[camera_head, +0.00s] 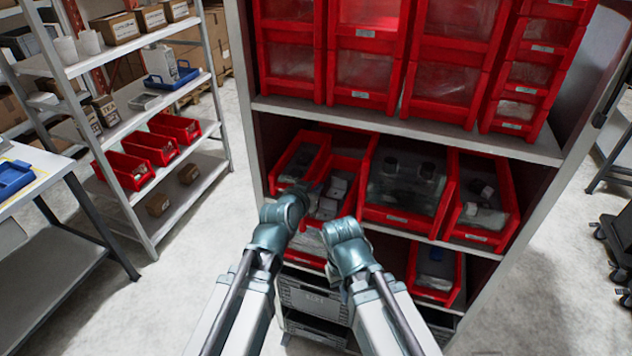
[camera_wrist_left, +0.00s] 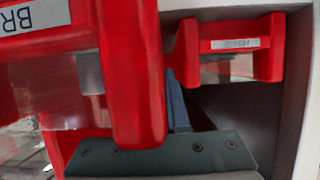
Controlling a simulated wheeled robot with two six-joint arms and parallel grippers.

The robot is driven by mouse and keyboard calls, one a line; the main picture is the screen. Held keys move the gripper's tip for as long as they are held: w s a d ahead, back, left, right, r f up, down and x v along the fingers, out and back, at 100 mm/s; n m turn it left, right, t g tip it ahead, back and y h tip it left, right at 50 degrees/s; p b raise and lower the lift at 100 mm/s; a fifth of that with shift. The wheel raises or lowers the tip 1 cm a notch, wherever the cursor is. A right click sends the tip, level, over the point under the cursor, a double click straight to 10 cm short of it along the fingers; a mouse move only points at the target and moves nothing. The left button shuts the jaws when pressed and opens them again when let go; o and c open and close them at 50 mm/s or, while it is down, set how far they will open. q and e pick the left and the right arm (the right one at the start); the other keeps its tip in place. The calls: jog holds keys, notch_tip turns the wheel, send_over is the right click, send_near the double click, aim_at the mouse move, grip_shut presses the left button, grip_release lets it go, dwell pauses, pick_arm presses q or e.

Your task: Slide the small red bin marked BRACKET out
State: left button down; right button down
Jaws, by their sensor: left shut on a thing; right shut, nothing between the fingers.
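The red bin marked with a label starting "BR" (camera_wrist_left: 130,85) fills the upper left of the left wrist view; the rest of its label is cut off. In the head view it appears to be the bin second from left (camera_head: 350,166) on the middle shelf, with grey-white items inside. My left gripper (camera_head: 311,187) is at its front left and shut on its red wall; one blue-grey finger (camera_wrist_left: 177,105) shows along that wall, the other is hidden. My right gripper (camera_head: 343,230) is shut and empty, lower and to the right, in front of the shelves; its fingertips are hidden.
A narrow red bin (camera_head: 299,158) stands to the left, and a wide bin (camera_head: 404,190) and another red bin (camera_head: 480,205) to the right. Tall red dispensers (camera_head: 362,60) stand above. A grey crate (camera_head: 315,298) sits below. Open floor (camera_head: 185,275) lies left.

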pick_arm(q)
jog(key=shift+s, duration=0.15)
jog(key=c, duration=0.8)
grip_release()
